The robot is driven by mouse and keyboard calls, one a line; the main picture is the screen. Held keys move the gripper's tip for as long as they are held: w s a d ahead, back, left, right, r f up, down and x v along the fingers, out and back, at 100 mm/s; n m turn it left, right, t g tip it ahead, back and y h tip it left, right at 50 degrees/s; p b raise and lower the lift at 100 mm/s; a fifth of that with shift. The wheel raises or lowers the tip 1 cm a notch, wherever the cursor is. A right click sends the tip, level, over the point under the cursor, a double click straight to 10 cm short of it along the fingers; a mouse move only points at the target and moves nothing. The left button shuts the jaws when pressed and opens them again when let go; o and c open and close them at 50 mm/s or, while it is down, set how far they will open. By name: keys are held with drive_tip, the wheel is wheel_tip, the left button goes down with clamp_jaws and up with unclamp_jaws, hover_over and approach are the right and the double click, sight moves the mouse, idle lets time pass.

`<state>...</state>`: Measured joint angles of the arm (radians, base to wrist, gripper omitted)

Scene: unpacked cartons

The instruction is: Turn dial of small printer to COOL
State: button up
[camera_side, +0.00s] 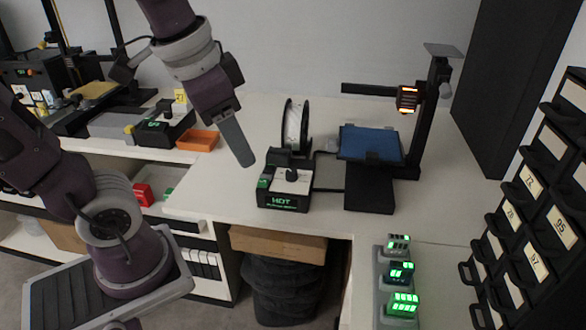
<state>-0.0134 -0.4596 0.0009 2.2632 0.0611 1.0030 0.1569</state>
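The small printer (371,143) stands on the white worktop, with a blue bed and an orange-lit head on a dark upright. Its black control box (284,200) sits at the front left of it, with a green display (284,201) that reads HOT.
A filament spool (295,127) stands behind the control box. An orange tray (197,140) and another control box (166,126) lie to the left. Small green-lit displays (402,272) are at the front right, near black drawers (545,215). Worktop left of the control box is clear.

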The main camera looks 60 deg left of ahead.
drive_tip(key=w+a+f+m+g+y, duration=0.1)
drive_tip(key=w+a+f+m+g, duration=0.15)
drive_tip(key=w, duration=0.75)
drive_tip(key=m+g+y, duration=0.2)
drive_tip(key=m+g, duration=0.3)
approach(292, 171)
drive_tip(key=s+f, duration=0.1)
drive_tip(key=f, duration=0.1)
drive_tip(key=shift+n+t, duration=0.25)
drive_tip(key=x, duration=0.5)
drive_tip(key=shift+s+a, duration=0.15)
drive_tip(key=shift+a, duration=0.3)
drive_tip(key=shift+s+a+f, duration=0.1)
drive_tip(key=shift+s+f, duration=0.05)
drive_tip(key=shift+f, duration=0.4)
clamp_jaws()
